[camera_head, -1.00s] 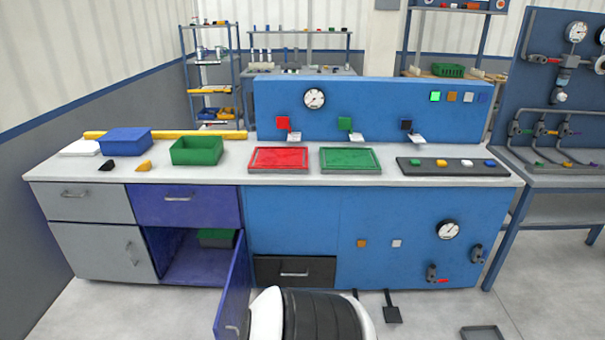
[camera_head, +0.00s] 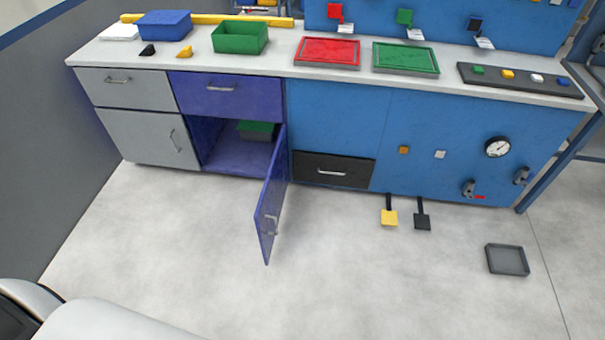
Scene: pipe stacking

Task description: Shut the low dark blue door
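The low dark blue door (camera_head: 270,195) stands wide open in the head view, swung out from the right side of its cabinet toward me. Its silver handle (camera_head: 272,225) shows near the lower free edge. The open cabinet compartment (camera_head: 238,156) is below a dark blue drawer (camera_head: 227,96) and holds a green bin (camera_head: 257,130). A white and black part of my own body shows at the lower left. Neither of my grippers is in view.
The floor around the door is clear. Yellow (camera_head: 389,217) and black (camera_head: 422,221) pedals stick out to its right, and a grey tray (camera_head: 507,260) lies farther right. A black drawer (camera_head: 333,170) is beside the door's hinge side. Bins and trays stand on the bench top.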

